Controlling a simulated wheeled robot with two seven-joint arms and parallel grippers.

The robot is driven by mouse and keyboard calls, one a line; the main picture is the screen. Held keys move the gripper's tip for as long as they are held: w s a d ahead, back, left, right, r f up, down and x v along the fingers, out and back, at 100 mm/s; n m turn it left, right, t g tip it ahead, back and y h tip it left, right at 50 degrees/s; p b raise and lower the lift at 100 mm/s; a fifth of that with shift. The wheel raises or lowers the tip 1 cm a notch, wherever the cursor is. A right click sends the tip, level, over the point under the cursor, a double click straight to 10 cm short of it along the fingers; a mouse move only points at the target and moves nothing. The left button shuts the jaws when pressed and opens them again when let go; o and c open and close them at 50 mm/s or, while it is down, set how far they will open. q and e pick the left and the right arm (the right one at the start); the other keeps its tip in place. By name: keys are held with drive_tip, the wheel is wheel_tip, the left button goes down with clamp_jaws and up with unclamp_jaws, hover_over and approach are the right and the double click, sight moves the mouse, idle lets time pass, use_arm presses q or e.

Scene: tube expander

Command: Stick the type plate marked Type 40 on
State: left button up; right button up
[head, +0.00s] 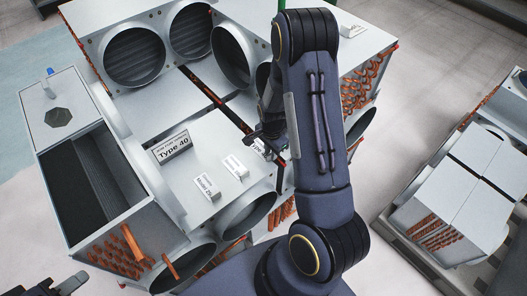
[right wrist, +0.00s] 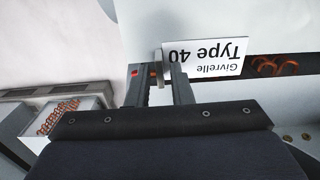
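A white type plate reading "Givrelle Type 40" (right wrist: 207,57) is at the fingertips of my right gripper (right wrist: 158,72). The gripper is shut on the plate's small tab. In the head view my right gripper (head: 266,136) is over the middle of the grey unit (head: 128,200), with the plate (head: 258,148) partly hidden by my arm. Another plate reading "Type 40" (head: 173,146) sits on the unit's top to the left; its smaller line is unclear. My left gripper (head: 68,285) is only partly seen at the bottom left, away from the plates; its opening is unclear.
A "Model" plate (head: 206,187) and a small white plate (head: 235,166) also lie on the unit's top. Round duct openings (head: 134,57) and orange copper tubes (head: 118,258) surround it. A second grey unit (head: 455,200) stands at the right, with bare floor between.

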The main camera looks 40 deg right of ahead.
clamp_jaws()
drive_tip(key=shift+r, duration=0.15)
drive_tip(key=shift+r+p, duration=2.95)
drive_tip(key=shift+r, duration=0.9)
